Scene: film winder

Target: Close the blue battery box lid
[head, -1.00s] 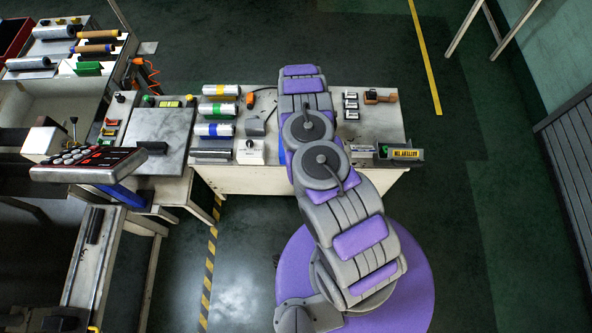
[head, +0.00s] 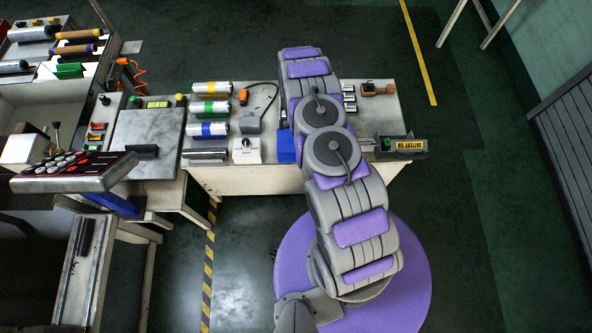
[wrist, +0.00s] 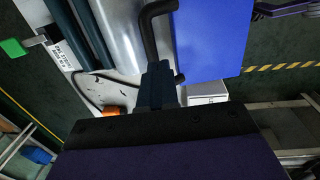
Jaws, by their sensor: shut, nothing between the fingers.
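A blue panel (head: 287,147), which I take to be the battery box lid, shows in the head view beside my arm at the front of the table. Most of the box is hidden behind my arm. In the wrist view the blue panel (wrist: 215,40) is large and flat at upper middle; its tilt is hard to tell. My gripper (wrist: 160,78) is shut and empty, just left of the panel's edge. A dark bent bar (wrist: 149,28) rises beside it; I cannot tell whether anything touches the panel.
A white knob box (head: 246,150) stands left of the blue panel. Silver rolls (head: 209,109) lie farther left. A grey bin labelled battery (head: 410,146) sits at the table's right end. An orange-brown item (head: 378,88) lies at the back right.

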